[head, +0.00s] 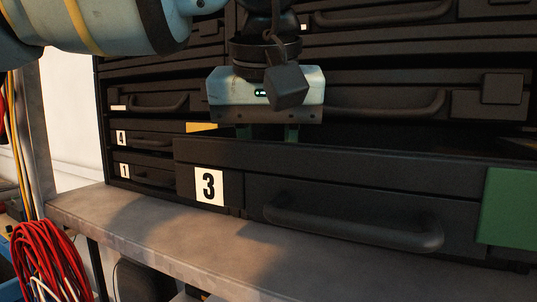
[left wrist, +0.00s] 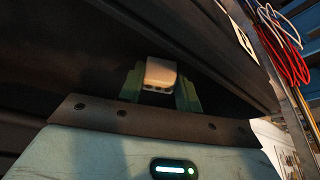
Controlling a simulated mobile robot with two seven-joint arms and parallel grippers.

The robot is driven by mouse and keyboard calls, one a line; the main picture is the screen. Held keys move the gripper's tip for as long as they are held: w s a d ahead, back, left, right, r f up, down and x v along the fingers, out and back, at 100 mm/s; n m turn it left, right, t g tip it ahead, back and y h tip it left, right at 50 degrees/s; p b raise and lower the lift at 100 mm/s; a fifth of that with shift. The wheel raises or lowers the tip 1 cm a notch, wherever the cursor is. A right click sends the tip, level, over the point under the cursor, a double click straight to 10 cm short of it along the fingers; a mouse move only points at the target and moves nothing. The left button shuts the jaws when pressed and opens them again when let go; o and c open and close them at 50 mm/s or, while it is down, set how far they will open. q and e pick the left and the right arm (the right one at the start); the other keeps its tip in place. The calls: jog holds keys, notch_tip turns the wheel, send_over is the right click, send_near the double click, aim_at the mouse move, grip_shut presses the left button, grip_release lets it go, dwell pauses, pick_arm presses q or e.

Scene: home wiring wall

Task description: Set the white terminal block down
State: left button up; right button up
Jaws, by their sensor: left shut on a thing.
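The white terminal block (left wrist: 160,74) shows in the left wrist view, held between the two green fingers of my left gripper (left wrist: 160,92). In the head view my left gripper (head: 268,132) points down behind the front of the open drawer marked 3 (head: 340,205). Its fingertips are partly hidden by that drawer front, and the block is hidden there. I cannot tell whether the block touches the drawer floor. My right gripper is not in view.
The black cabinet has closed drawers marked 4 (head: 153,139) and 1 (head: 150,171) at the left. A concrete-like shelf (head: 150,235) runs below. Red coiled cable (head: 50,265) hangs at lower left. A green panel (head: 507,208) is on the drawer front's right end.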

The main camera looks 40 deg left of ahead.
pick_arm(q)
jog(key=o, duration=1)
jog(key=shift+f, duration=0.1)
jog(key=shift+v, duration=3.9)
jog(key=shift+w+a, duration=0.1)
jog(key=shift+a, duration=0.05)
